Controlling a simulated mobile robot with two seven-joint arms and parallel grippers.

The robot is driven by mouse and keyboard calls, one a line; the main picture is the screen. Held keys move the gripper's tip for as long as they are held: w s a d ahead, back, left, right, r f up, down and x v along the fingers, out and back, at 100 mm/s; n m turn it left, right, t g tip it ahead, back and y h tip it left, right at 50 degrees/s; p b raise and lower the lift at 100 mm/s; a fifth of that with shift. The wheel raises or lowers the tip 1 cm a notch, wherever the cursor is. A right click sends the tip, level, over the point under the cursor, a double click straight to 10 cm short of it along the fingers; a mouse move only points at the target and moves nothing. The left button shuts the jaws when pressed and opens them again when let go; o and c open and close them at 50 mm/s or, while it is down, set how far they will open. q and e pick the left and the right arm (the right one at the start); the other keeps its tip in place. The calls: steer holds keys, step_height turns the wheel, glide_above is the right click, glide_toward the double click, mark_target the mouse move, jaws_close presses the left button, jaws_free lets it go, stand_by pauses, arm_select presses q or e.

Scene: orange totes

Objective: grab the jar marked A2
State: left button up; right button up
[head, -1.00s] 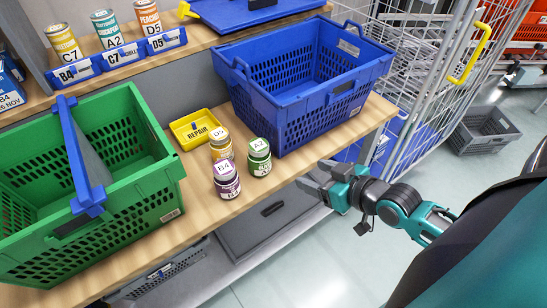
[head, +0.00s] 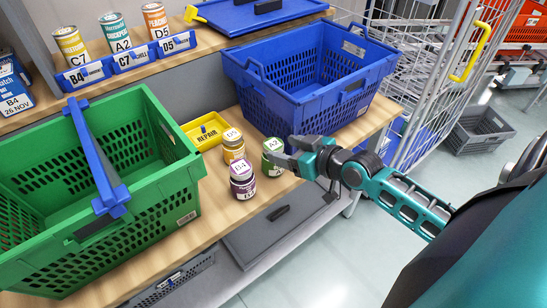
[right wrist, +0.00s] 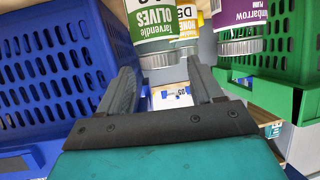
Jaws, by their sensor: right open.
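The jar marked A2 (head: 272,145) has a green label and a pale lid. It stands upright on the wooden bench, partly covered by a gripper finger. My right gripper (head: 281,149) is open at the jar's right side, fingers pointing at it. In the right wrist view the jar (right wrist: 150,24) reads "Olives" upside down and lies at the top, beyond the open fingers (right wrist: 165,82). Whether the fingers touch it I cannot tell. My left gripper is not in view.
A purple jar B4 (head: 243,185) and a yellow jar D5 (head: 233,150) stand close beside the green jar. The blue basket (head: 300,112) is right behind it, the green basket (head: 150,225) to the left. A yellow REPAIR tray (head: 205,130) lies behind the jars.

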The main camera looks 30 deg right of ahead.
mark_target(275, 144)
steer(key=x, duration=0.5)
steer(key=shift+r+b, duration=0.15)
steer(key=shift+b, duration=0.15)
steer(key=c, duration=0.9)
steer(key=shift+r, duration=0.1)
steer(key=shift+c, duration=0.5)
